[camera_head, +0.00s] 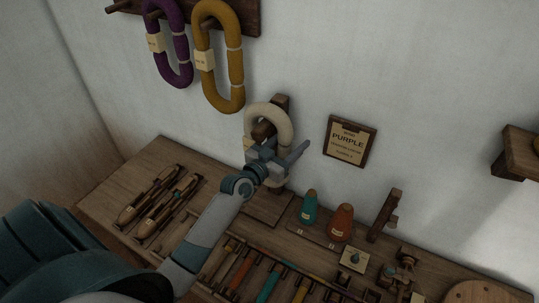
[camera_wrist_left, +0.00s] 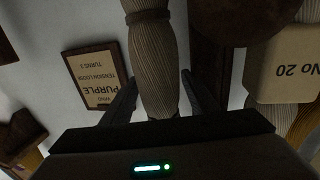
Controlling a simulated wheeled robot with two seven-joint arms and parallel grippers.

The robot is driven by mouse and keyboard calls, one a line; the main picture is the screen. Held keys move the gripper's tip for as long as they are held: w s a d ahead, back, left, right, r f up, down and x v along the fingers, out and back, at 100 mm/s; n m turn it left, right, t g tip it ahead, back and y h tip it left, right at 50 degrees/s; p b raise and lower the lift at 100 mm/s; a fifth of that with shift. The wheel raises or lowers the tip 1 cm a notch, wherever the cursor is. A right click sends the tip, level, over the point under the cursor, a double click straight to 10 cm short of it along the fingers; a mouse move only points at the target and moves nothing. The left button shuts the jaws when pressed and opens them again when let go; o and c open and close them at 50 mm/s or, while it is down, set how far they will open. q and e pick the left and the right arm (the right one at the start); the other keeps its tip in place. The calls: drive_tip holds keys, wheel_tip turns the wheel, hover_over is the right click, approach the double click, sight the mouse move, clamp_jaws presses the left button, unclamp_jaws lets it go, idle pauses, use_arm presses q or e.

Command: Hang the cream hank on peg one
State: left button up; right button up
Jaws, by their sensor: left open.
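The cream hank (camera_head: 282,115) hangs upright on a dark wooden stand (camera_head: 281,100) at the back of the bench. My left gripper (camera_head: 279,158) is at the hank's lower part. In the left wrist view the open fingers (camera_wrist_left: 158,84) stand on either side of one ribbed cream strand (camera_wrist_left: 148,35), with gaps visible beside it. The hank's pale tag (camera_wrist_left: 288,65) reads "No 20". The peg rail (camera_head: 244,12) is on the wall at the upper left, with several pegs. I cannot tell which is peg one. My right gripper is out of view.
A purple hank (camera_head: 181,50) and an ochre hank (camera_head: 235,65) hang from the rail. A framed "PURPLE" card (camera_head: 350,141) is on the wall. Shuttles (camera_head: 146,200), a teal cone (camera_head: 309,208) and an orange cone (camera_head: 341,222) stand or lie on the bench (camera_head: 118,190).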

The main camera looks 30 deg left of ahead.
use_arm(q)
drive_tip(key=s+b, duration=0.2)
drive_tip(key=s, duration=0.1)
drive_tip(key=s+a+b, duration=0.1)
drive_tip(key=s, duration=0.1)
drive_tip(key=shift+s+f, duration=0.25)
drive_tip(key=shift+f, duration=0.1)
drive_tip(key=b, duration=0.3)
approach(279, 153)
drive_tip(key=shift+s+a+r, duration=0.1)
drive_tip(key=shift+s+r, duration=0.25)
drive_tip(key=shift+s, duration=0.45)
drive_tip(key=shift+o, duration=0.4)
